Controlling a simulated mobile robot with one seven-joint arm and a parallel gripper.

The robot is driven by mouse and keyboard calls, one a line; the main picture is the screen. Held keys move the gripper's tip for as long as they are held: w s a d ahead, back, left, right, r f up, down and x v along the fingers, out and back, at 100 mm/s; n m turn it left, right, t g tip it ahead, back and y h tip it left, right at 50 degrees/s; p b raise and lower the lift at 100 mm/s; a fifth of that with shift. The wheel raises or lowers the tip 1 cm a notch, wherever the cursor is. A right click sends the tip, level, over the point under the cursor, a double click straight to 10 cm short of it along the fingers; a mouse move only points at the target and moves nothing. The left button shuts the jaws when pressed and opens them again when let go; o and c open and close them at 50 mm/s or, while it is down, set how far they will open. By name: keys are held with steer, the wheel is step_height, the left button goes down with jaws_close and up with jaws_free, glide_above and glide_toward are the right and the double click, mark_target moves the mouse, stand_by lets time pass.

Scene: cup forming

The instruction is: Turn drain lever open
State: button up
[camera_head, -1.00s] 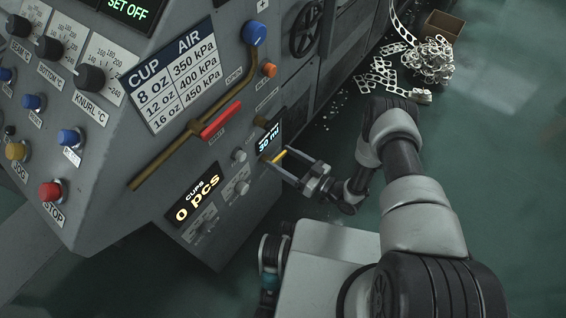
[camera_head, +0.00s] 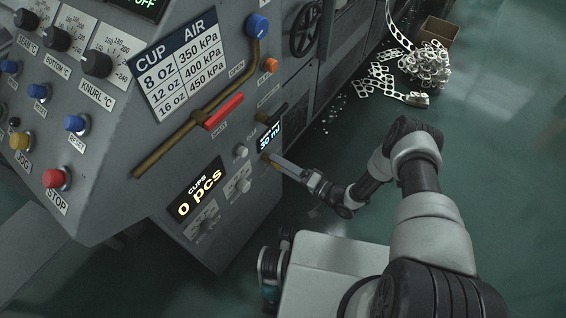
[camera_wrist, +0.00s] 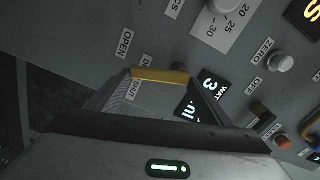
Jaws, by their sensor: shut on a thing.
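The drain lever (camera_wrist: 160,76) is a short yellow bar that lies between my fingertips in the wrist view. The OPEN label (camera_wrist: 124,42) and the SHUT label (camera_wrist: 135,90) are by its left end, which shows between the two. The label between them is partly covered by the lever. My gripper (camera_wrist: 158,82) is shut on the lever, with a finger on either side of it. In the head view my gripper (camera_head: 274,160) reaches the panel below the 30 ml display and is seen nearly edge-on. It hides most of the lever there.
The 30 ml display (camera_head: 268,138) is just above my gripper. A red-handled lever on a brass pipe (camera_head: 222,112) is higher up. Metal scrap (camera_head: 428,62) and a cardboard box (camera_head: 440,30) lie on the floor. The floor at right is clear.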

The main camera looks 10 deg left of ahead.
steer(key=shift+s+a+f+m, duration=0.1)
steer(key=shift+s+f+m, duration=0.05)
steer(key=shift+m, duration=0.75)
steer(key=shift+s+a+f+m, duration=0.1)
steer(key=shift+s+m, duration=0.05)
steer(key=shift+m, duration=0.75)
steer(key=o, duration=1.5)
steer(key=shift+f, duration=0.1)
steer(key=shift+s, duration=0.1)
